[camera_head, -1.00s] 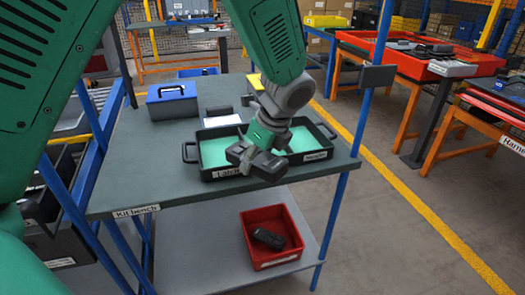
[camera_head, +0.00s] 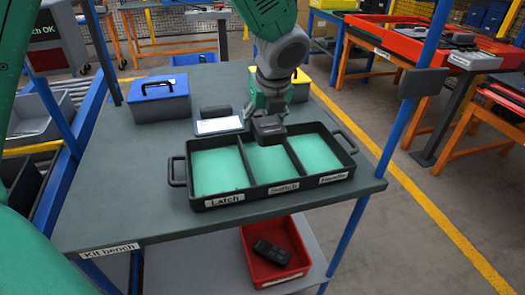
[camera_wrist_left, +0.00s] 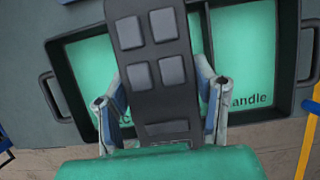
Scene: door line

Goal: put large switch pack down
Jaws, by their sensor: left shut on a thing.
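My left gripper (camera_head: 268,104) is shut on the large switch pack (camera_head: 269,128), a dark block with grey square buttons. In the left wrist view the pack (camera_wrist_left: 147,90) sits between the two fingers, and its far end runs out of the top of the picture. The pack appears over the back of the middle compartment of a black tray (camera_head: 269,190); its exact height is hard to tell. The tray has three green-floored compartments labelled Latch, Switch and Handle, and all look empty. My right gripper is not in view.
The tray stands on the grey kit bench (camera_head: 120,205). A red bin (camera_head: 262,268) sits on the lower shelf. Blue posts flank the bench.

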